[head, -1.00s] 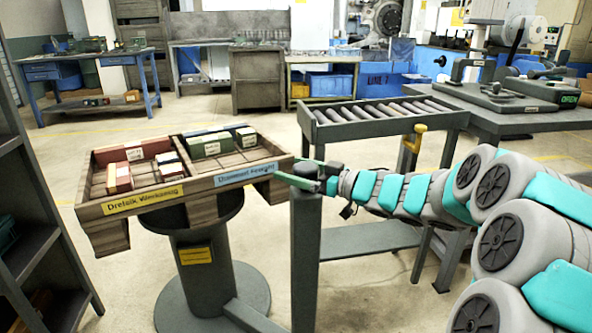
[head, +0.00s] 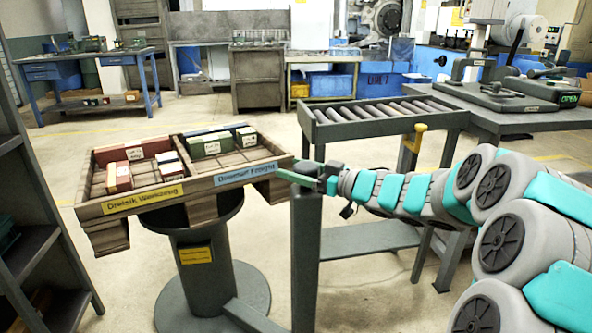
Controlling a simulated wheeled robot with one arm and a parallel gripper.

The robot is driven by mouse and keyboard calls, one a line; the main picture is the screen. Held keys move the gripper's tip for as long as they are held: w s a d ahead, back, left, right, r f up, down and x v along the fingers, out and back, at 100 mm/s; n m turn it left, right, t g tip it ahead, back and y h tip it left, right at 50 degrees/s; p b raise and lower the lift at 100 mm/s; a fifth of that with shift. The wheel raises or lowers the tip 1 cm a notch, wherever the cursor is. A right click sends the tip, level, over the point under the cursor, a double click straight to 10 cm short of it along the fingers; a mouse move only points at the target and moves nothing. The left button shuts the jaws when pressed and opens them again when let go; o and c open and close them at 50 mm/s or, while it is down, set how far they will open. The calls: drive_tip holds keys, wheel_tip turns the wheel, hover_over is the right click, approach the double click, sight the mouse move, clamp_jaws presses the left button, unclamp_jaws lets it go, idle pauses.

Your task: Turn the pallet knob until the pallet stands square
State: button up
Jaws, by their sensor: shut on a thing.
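The pallet (head: 137,212) is a wooden tray with compartments on a round grey pedestal (head: 200,255). It sits at an angle, with one corner toward me. Its front faces carry a yellow label (head: 143,198) and a blue label (head: 246,174). The dark pallet knob (head: 306,168) sits on top of a grey post (head: 306,250) just right of the pallet. My gripper (head: 311,174) is shut on the knob from the right. A green finger crosses the near side of the knob, and part of the knob is hidden by it.
Red boxes (head: 134,152) and green boxes (head: 209,144) lie in the pallet. A roller conveyor (head: 375,128) stands behind my arm, with a yellow-topped post (head: 412,145) beside it. A dark shelf (head: 30,235) is close on the left. The floor between is open.

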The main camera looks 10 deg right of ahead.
drive_tip(key=m+t+h+b, duration=0.2)
drive_tip(key=b, duration=0.1)
drive_tip(key=shift+w+d+f+t+h, duration=0.1)
drive_tip(key=shift+f+t+h, duration=0.2)
drive_tip(key=shift+h, duration=0.1)
drive_tip(key=m+h+b, duration=0.1)
drive_tip(key=b, duration=0.1)
drive_tip(key=m+t+h+b, duration=0.1)
drive_tip(key=b, duration=0.2)
drive_tip(key=m+t+h+b, duration=0.1)
drive_tip(key=h+b, duration=0.1)
drive_tip(key=shift+w+d+f+b, duration=0.15)
drive_tip(key=shift+d+b, duration=0.15)
drive_tip(key=shift+b, duration=0.05)
drive_tip(key=m+h+b, duration=0.1)
drive_tip(key=b, duration=0.1)
drive_tip(key=h+b, duration=0.1)
drive_tip(key=b, duration=0.1)
drive_tip(key=shift+w+d+m+t, duration=0.1)
drive_tip(key=shift+d+m+t, duration=0.1)
drive_tip(key=shift+m+t, duration=0.2)
drive_tip(key=shift+d+r+m+h+b, duration=0.15)
drive_tip(key=shift+r+m+h+b, duration=0.2)
drive_tip(key=shift+h+b, duration=0.6)
drive_tip(key=shift+b, duration=0.3)
drive_tip(key=o, duration=1.3)
drive_tip(key=shift+c, duration=0.2)
drive_tip(key=shift+r, duration=0.1)
